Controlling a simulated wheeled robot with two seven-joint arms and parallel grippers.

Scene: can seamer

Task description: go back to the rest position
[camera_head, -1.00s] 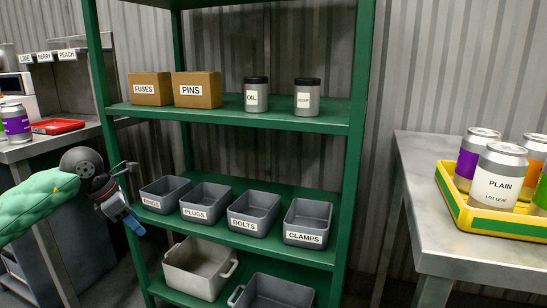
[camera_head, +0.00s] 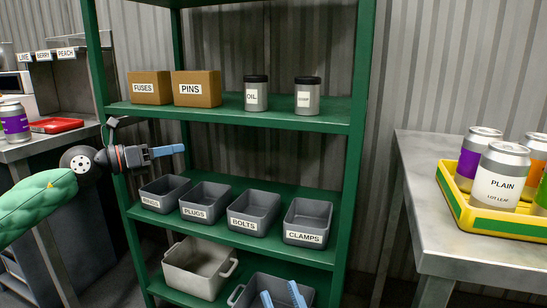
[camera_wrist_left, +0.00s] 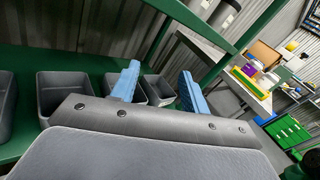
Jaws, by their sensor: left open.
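My left gripper (camera_head: 180,149) is in front of the green shelf unit, at a height between its upper and middle shelves. Its blue fingers point right in the head view. In the left wrist view, the fingers of the left gripper (camera_wrist_left: 158,88) stand apart with nothing between them, and grey bins show behind them. My right gripper (camera_head: 283,296) shows only as two blue fingertips at the bottom edge of the head view. They are apart, with no held thing visible between them, in front of a dark grey bin (camera_head: 243,290). The rest of it is out of frame.
The green shelf unit (camera_head: 230,116) bears boxes, jars and labelled grey bins, including CLAMPS (camera_head: 307,222). On the right, a metal table (camera_head: 440,180) holds a yellow tray (camera_head: 490,222) of cans. On the left, a bench has a red tray (camera_head: 54,126) and a can (camera_head: 15,122).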

